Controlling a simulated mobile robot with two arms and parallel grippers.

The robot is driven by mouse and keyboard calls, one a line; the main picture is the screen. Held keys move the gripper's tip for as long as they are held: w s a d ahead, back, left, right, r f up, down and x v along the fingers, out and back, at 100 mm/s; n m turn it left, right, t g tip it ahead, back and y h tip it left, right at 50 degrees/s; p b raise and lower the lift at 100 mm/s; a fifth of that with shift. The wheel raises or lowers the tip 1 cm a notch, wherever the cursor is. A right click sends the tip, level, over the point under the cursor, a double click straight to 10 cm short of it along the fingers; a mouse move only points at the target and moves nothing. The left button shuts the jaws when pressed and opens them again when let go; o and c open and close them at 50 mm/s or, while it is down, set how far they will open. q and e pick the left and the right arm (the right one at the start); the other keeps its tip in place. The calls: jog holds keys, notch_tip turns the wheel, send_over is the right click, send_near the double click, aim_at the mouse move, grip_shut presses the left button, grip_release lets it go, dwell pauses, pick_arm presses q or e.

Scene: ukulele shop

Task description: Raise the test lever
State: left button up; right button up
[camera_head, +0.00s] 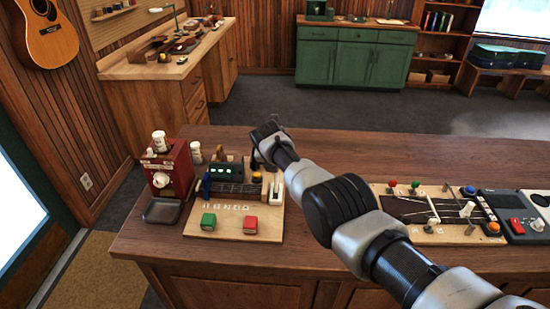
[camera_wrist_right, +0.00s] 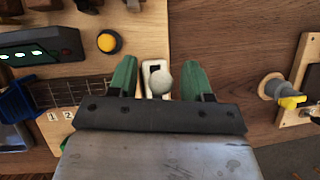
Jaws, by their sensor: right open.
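The test lever (camera_wrist_right: 161,83) has a round pale grey knob and stands in a slotted white plate (camera_wrist_right: 147,72) at the right edge of a light wooden board. In the head view the white plate (camera_head: 277,190) shows on the board's right side. My right gripper (camera_wrist_right: 159,76) has its two green fingers apart, one on each side of the knob, with gaps between; in the head view the gripper (camera_head: 265,146) is above the board's far right part. I cannot tell how far the lever is tilted. My left gripper is not in view.
The wooden board (camera_head: 233,225) carries a green button (camera_head: 208,222), a red button (camera_head: 250,225), a yellow button (camera_wrist_right: 109,42) and a dark display box (camera_head: 227,172). A red machine (camera_head: 167,168) stands left. Another board (camera_head: 430,236) lies right, with bare counter between.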

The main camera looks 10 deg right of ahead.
aim_at(275, 176)
jog(key=p+v, duration=0.3)
jog(key=p, duration=0.1)
jog(key=shift+r, duration=0.2)
jog(key=shift+p+v, duration=0.7)
jog(key=shift+v, duration=2.9)
